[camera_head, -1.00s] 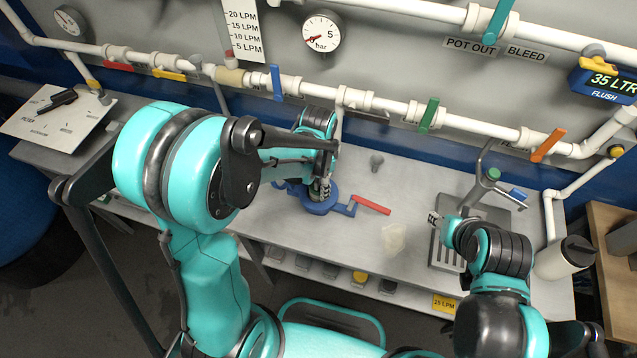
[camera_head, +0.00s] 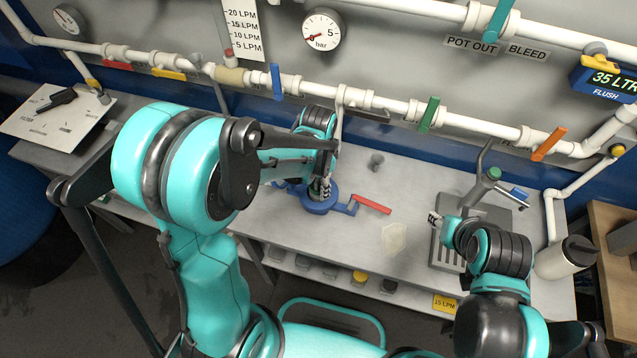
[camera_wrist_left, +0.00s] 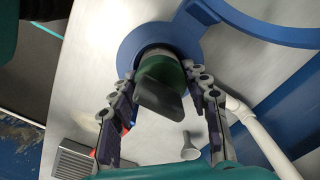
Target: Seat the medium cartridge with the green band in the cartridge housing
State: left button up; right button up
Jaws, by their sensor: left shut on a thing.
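The blue cartridge housing (camera_head: 318,206) is on the grey worktop; its ring also shows in the left wrist view (camera_wrist_left: 130,45). The medium cartridge (camera_wrist_left: 160,98), with a green band and a dark grip on top, is in the ring's opening in the left wrist view. How deep it sits cannot be told. My left gripper (camera_wrist_left: 155,78) is shut on the cartridge, one finger on each side, over the housing; it also shows in the head view (camera_head: 324,184). My right gripper (camera_head: 434,218) is over the grey drain plate at right; its finger state is unclear.
A red handle (camera_head: 372,204) sticks out beside the housing. A pale flat piece (camera_head: 394,238) lies on the worktop, and a small grey knob-like part (camera_head: 376,160) stands behind. White pipes (camera_head: 390,105) run along the back. A white tumbler (camera_head: 563,258) stands at right.

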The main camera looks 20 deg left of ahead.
pick_arm(q)
jog(key=shift+f+b, duration=0.3)
jog(key=shift+f, duration=0.05)
dwell(0.4)
jog(key=o, duration=1.4)
jog(key=shift+o, duration=0.2)
jog(key=shift+r, duration=0.1)
